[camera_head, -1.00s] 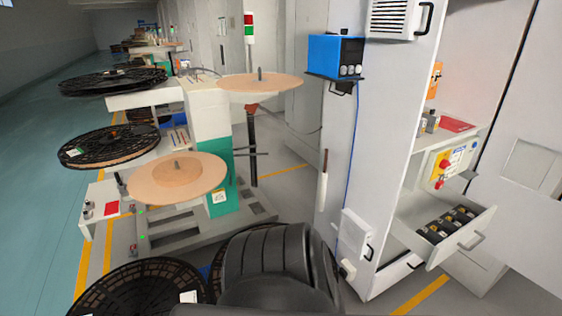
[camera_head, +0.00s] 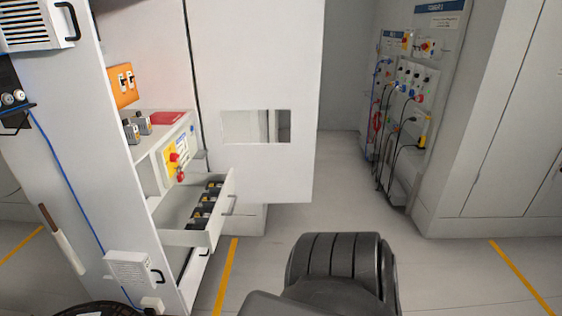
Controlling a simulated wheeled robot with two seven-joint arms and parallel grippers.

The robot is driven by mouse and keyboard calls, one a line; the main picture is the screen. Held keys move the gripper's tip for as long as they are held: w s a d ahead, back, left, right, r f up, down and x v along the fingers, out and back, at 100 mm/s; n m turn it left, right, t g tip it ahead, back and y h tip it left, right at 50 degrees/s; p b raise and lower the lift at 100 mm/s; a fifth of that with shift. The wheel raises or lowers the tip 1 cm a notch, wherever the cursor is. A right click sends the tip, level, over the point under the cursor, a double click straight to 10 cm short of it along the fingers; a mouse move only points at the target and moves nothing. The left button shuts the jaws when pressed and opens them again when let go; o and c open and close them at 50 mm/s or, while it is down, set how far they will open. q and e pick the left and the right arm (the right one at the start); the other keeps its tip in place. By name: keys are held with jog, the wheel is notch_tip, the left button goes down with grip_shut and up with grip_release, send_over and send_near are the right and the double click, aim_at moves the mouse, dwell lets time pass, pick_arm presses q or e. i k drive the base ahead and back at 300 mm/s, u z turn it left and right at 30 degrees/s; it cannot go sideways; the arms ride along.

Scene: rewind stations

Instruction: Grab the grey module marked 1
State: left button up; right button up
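Two small grey modules stand on the cabinet shelf, a nearer one (camera_head: 131,133) and one just behind it (camera_head: 144,124). Their markings are too small to read, so I cannot tell which is marked 1. An open white drawer (camera_head: 190,238) below the shelf holds several dark modules (camera_head: 205,205) with yellow spots, also unreadable. Neither of my grippers shows in the head view. A dark rounded part of my own body fills the bottom middle.
An orange panel with switches (camera_head: 123,86) is above the shelf. A red item (camera_head: 166,118) lies on the shelf, above a control box (camera_head: 178,155). An open cabinet door (camera_head: 265,60) stands behind. A panel with cables (camera_head: 405,100) is at right. Grey floor lies between.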

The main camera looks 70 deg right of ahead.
aim_at(201, 218)
jog(key=z, duration=2.3)
